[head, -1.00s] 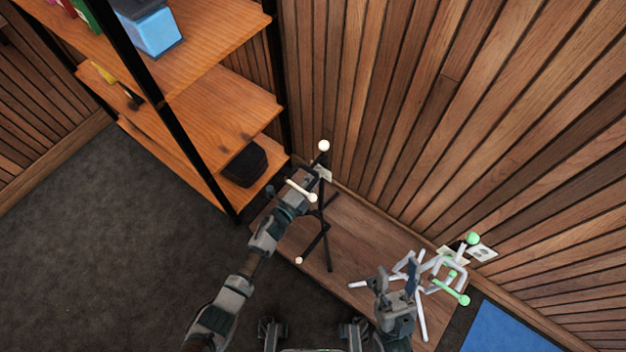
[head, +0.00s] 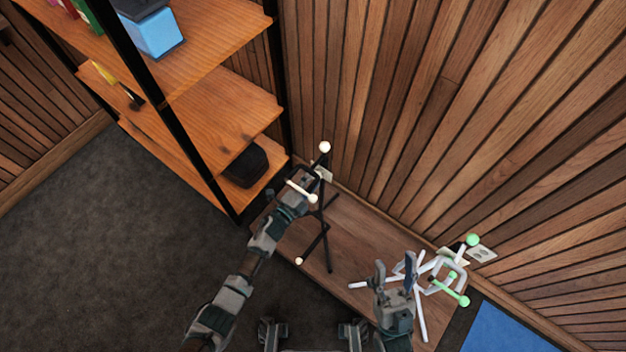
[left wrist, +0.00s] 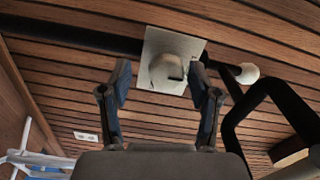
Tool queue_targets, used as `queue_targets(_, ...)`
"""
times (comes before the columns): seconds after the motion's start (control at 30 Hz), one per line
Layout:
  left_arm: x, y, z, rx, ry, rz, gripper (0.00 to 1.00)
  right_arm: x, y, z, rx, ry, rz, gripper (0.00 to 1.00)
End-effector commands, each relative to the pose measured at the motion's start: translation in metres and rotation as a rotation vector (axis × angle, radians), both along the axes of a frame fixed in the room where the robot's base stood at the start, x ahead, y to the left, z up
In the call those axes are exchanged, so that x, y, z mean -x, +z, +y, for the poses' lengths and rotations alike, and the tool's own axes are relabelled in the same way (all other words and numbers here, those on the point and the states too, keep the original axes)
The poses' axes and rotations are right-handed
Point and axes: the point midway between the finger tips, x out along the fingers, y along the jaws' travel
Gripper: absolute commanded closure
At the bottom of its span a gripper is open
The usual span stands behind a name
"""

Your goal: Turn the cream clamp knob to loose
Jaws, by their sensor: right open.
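A black stand (head: 323,228) with cream ends stands on the wooden bench beside the wall. In the left wrist view, a cream knob (left wrist: 165,70) with a dark slot shows in front of a pale square plate (left wrist: 151,46). My left gripper (left wrist: 160,72) is open, with one finger on each side of the knob in the picture; I cannot tell whether either touches it. In the head view my left arm reaches the stand, and its hand covers part of it.
The white stand (head: 423,300) with green ends (head: 473,240) stands on the right of the bench (head: 365,235), close to my right gripper. A wooden shelf unit (head: 215,90) is at the left. A blue mat (head: 500,330) lies at lower right. Open floor is at left.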

Motion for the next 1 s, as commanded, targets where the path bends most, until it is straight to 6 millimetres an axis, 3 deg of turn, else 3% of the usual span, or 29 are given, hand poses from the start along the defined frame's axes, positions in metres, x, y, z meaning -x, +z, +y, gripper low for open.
queue_targets(0.37,0.008,0.003,0.004,0.001,-0.004,-0.008,0.36,0.003,0.001,0.000,-0.002,0.001,-0.004,0.48)
queue_targets(0.8,0.080,0.002,0.057,0.001,-0.003,-0.004,0.36,0.002,0.002,0.000,-0.002,0.000,-0.004,0.48)
queue_targets(1.0,0.095,0.001,0.068,0.002,-0.002,-0.003,0.36,0.002,0.002,0.000,-0.001,0.000,-0.003,0.48)
